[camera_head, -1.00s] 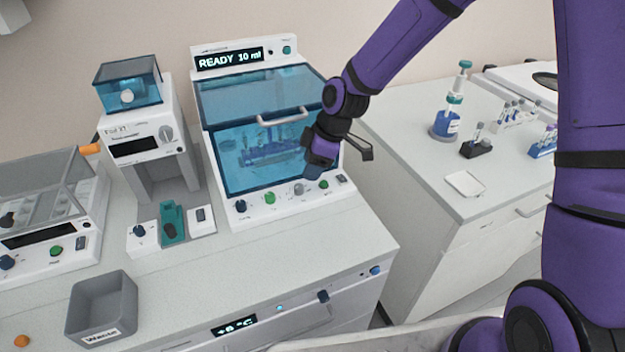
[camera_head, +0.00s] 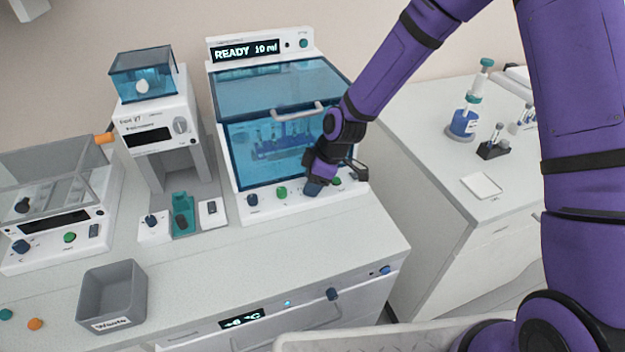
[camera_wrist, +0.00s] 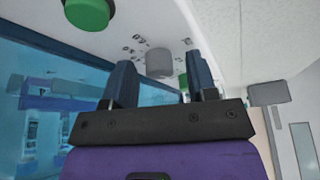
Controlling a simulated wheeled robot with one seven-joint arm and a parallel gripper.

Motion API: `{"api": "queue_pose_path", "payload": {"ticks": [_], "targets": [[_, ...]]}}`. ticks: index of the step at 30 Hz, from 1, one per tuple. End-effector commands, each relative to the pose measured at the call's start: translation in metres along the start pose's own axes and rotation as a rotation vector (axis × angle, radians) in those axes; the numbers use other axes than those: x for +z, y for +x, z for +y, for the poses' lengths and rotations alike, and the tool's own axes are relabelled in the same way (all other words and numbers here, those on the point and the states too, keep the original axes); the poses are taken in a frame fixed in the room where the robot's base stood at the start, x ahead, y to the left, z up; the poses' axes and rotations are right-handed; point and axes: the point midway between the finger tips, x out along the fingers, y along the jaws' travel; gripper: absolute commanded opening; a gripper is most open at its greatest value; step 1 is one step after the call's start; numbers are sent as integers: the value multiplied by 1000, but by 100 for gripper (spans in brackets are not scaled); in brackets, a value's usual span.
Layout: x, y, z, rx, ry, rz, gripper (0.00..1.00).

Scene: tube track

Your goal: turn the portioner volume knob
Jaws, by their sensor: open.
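The portioner (camera_head: 226,150) is a white machine with a blue glass lid and a display reading READY 10 ml. In the wrist view its grey volume knob (camera_wrist: 158,62), ringed by printed markings, shows in the gap between my fingertips. I cannot tell whether the fingers touch it. In the head view my gripper (camera_head: 313,188) is at the front panel and hides the knob. My gripper is open, its two blue fingers (camera_wrist: 160,78) apart and empty.
On the same panel are a dark blue knob (camera_head: 252,199), a green button (camera_head: 281,191) and another green button (camera_head: 337,181). A door handle (camera_head: 298,112) crosses the glass above. A grey waste bin (camera_head: 112,293) stands at the front left. The counter before the portioner is clear.

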Motion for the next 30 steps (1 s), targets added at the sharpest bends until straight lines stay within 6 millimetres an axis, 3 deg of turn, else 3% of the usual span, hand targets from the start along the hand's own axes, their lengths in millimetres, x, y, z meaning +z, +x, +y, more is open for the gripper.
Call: {"api": "queue_pose_path", "payload": {"ticks": [5,9,12,23,30], "targets": [[0,0,0,1,0,0,53],[0,0,0,1,0,0,20],[0,0,0,1,0,0,4],[0,-1,0,23,49,0,4],[0,-1,-1,82,191,-1,4]]}}
